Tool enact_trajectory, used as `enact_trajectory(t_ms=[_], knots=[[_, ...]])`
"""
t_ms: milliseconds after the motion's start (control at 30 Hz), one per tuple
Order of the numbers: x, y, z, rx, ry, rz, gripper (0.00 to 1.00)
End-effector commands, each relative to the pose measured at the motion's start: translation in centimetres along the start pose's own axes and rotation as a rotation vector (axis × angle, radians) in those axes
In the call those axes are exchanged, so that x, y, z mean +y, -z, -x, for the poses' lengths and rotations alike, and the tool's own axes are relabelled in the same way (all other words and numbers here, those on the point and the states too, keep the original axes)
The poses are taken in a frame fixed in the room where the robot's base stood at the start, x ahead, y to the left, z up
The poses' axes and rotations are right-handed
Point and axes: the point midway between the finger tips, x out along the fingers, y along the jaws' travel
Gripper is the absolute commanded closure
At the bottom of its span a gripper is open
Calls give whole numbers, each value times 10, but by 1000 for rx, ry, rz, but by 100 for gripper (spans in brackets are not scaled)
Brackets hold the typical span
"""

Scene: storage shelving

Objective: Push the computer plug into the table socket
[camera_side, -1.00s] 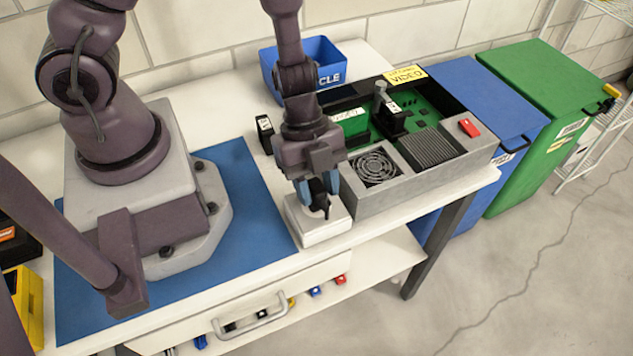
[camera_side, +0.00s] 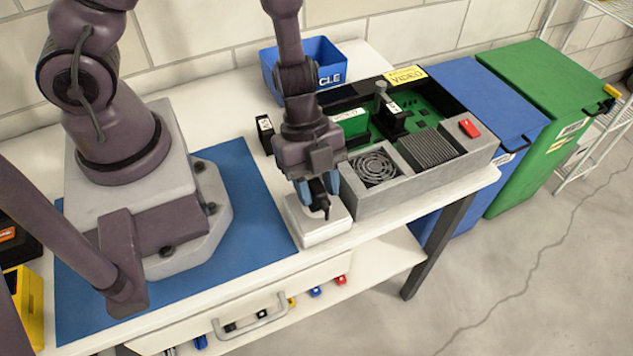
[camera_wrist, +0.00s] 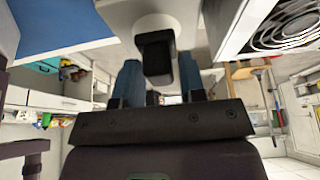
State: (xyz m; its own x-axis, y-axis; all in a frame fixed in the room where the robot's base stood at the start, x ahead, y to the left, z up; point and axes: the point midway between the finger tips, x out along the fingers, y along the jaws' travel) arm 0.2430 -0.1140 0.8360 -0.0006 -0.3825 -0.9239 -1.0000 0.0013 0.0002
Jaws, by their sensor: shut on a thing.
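The table socket is a white block (camera_side: 320,228) on the front part of the bench, beside the computer case. The black plug (camera_side: 323,206) is at the top of the block. My gripper (camera_side: 318,194) points down over the block, with its blue fingers shut on the plug. In the wrist view the plug (camera_wrist: 156,55) shows between the blue fingers of my gripper (camera_wrist: 158,78), against the pale socket block (camera_wrist: 118,20). The contact between plug and socket is hidden, so I cannot tell how deep the plug sits.
The open grey computer case (camera_side: 400,193) stands close on the right of my gripper. A blue bin (camera_side: 310,65) is behind. A blue mat (camera_side: 250,190) lies to the left. The bench's front edge is close to the socket.

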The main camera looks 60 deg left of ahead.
Motion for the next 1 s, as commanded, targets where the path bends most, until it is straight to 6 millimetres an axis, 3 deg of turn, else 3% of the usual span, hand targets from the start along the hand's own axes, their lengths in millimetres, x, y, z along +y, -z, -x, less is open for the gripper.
enact_trajectory(t_ms=[733, 767, 867, 1000], knots=[[0, -4, -11, 2, 1, 1, 84], [0, -4, -11, 1, 1, 0, 56], [0, -4, -11, 1, 1, -1, 33], [0, -4, -11, 1, 1, -1, 33]])
